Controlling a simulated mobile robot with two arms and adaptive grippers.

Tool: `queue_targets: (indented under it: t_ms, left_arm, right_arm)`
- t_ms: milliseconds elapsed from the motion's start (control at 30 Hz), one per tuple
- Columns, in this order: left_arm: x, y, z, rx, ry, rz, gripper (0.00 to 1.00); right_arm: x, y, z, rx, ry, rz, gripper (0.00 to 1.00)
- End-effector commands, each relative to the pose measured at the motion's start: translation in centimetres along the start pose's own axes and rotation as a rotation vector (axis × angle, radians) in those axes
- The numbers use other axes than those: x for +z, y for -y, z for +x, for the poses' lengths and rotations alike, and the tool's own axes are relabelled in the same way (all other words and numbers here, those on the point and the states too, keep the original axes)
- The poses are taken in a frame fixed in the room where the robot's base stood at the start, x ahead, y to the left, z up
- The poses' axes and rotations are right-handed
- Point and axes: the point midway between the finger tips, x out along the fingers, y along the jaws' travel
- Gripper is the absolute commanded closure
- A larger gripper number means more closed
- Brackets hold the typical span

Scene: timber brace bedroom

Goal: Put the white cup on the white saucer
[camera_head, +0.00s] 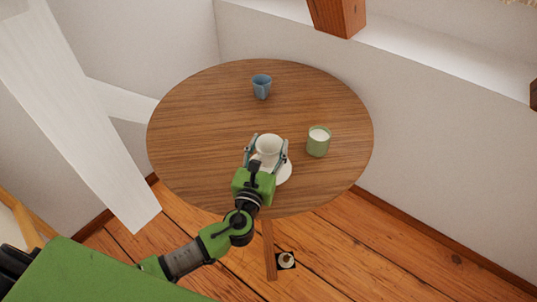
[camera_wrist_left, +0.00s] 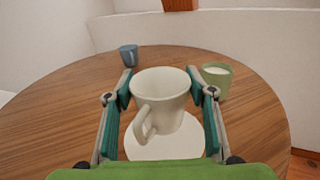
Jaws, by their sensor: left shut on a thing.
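The white cup (camera_head: 268,145) is upright between the fingers of my left gripper (camera_head: 267,152), which is shut on it. In the left wrist view the cup (camera_wrist_left: 160,90) has its handle turned toward the camera, and a finger of the left gripper (camera_wrist_left: 161,100) lies along each side. The white saucer (camera_head: 284,173) is on the round table, below the cup and partly hidden by it and the gripper. It also shows under the cup in the left wrist view (camera_wrist_left: 165,149). Whether the cup touches the saucer I cannot tell for sure. My right gripper is not in view.
The round wooden table (camera_head: 200,130) carries a green candle glass (camera_head: 318,143) to the right of the cup and a blue cup (camera_head: 262,86) at the back. The table's left side is clear. A white timber brace (camera_head: 80,100) slants past its left side; walls stand behind.

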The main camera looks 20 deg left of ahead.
Motion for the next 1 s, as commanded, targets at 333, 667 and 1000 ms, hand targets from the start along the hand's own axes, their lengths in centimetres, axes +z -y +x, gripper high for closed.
queue_targets:
  t_ms: [333,667,1000]
  left_arm:
    - [-3.2,-0.1,0.1,0.001,0.0,0.002,0.75]
    - [-3.5,-0.1,0.1,0.0,-0.001,0.002,0.39]
    - [-3.5,-0.1,0.1,0.0,-0.001,0.002,0.33]
  right_arm:
    - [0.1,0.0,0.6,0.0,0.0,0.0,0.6]
    - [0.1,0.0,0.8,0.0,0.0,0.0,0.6]
    - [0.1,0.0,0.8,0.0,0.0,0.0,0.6]
